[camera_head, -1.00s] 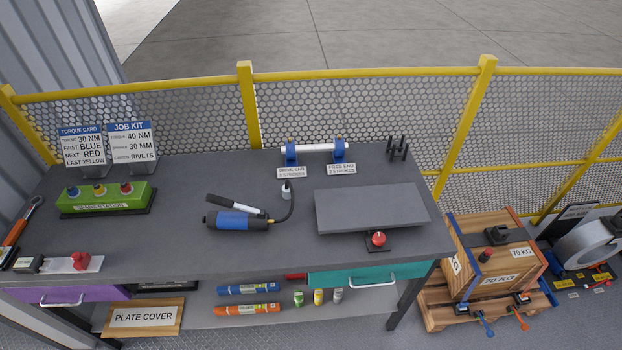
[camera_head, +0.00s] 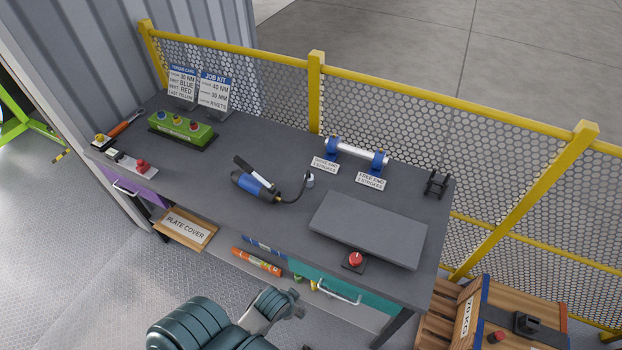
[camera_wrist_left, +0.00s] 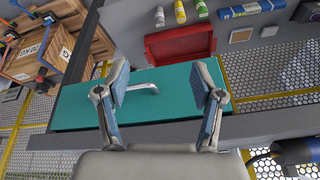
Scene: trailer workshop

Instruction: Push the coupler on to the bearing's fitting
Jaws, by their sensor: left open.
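The grease gun (camera_head: 253,187) lies on the bench with a blue barrel and a dark lever with a white section. Its black hose ends in a small grey coupler (camera_head: 309,181), standing on the bench top. Two blue bearings, one at the drive end (camera_head: 333,146) and one at the free end (camera_head: 378,162), carry a white shaft behind it. The coupler is apart from both bearings; their fittings are too small to make out. My left gripper (camera_head: 292,303) is low in front of the bench. In the left wrist view it (camera_wrist_left: 160,85) is open and empty before the teal drawer (camera_wrist_left: 75,105).
A grey plate (camera_head: 370,228) and a red button (camera_head: 355,260) occupy the bench's right side. A black rack (camera_head: 436,184) stands at the back right. The green gauge station (camera_head: 182,130) is at the left. A yellow-railed mesh fence (camera_head: 400,105) runs behind.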

